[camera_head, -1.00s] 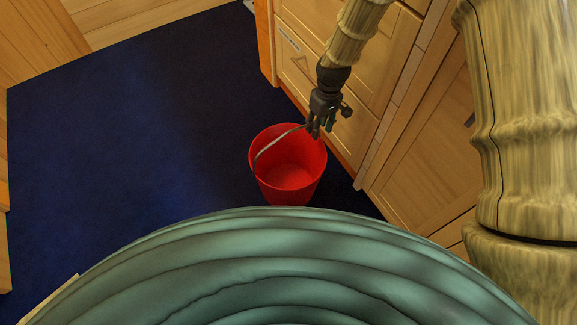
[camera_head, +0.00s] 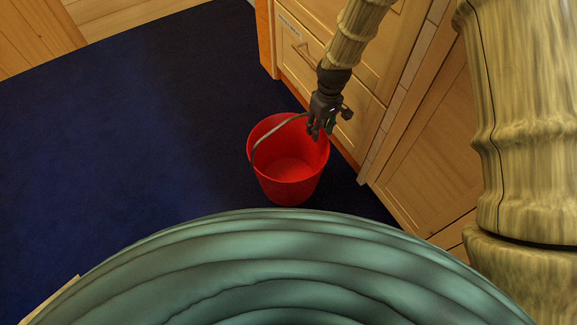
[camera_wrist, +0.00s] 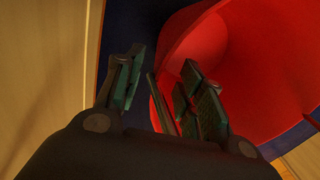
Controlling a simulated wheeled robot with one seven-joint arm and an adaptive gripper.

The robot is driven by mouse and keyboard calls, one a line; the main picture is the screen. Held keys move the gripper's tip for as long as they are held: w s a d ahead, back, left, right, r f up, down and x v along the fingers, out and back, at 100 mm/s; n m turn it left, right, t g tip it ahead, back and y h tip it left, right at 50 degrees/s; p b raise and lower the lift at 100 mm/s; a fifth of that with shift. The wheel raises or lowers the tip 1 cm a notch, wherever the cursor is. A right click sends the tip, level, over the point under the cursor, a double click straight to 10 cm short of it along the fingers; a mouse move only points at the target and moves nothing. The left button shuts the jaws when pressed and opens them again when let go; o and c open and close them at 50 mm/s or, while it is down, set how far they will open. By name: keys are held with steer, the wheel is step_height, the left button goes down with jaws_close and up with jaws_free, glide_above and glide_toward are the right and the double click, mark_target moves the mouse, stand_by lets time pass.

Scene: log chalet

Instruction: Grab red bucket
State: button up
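The red bucket (camera_head: 290,175) stands upright on the dark blue floor, in front of the wooden drawers. Its thin handle (camera_head: 262,139) arches over the opening toward my gripper. My gripper (camera_head: 318,133) points down at the bucket's far right rim. In the wrist view, my gripper's fingers (camera_wrist: 160,88) are apart. A thin dark bar, which looks like the handle (camera_wrist: 160,103), runs between them, closer to the right finger. The bucket's red wall (camera_wrist: 255,60) fills the right of that view. Whether a finger touches the handle or rim cannot be told.
Wooden drawers (camera_head: 335,75) and a cabinet door (camera_head: 425,140) stand close to the right of the bucket and behind my gripper. The blue floor (camera_head: 110,130) is clear to the left. My own green body covers the bottom of the head view.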

steer(key=shift+s+a+f+b, duration=0.1)
steer(key=shift+a+f+b, duration=0.05)
steer(key=shift+f+b, duration=1.05)
steer(key=shift+s+a+f+b, duration=0.1)
steer(key=shift+a+f+b, duration=0.05)
steer(key=shift+f+b, duration=1.05)
steer(key=shift+r, duration=0.2)
jaws_close()
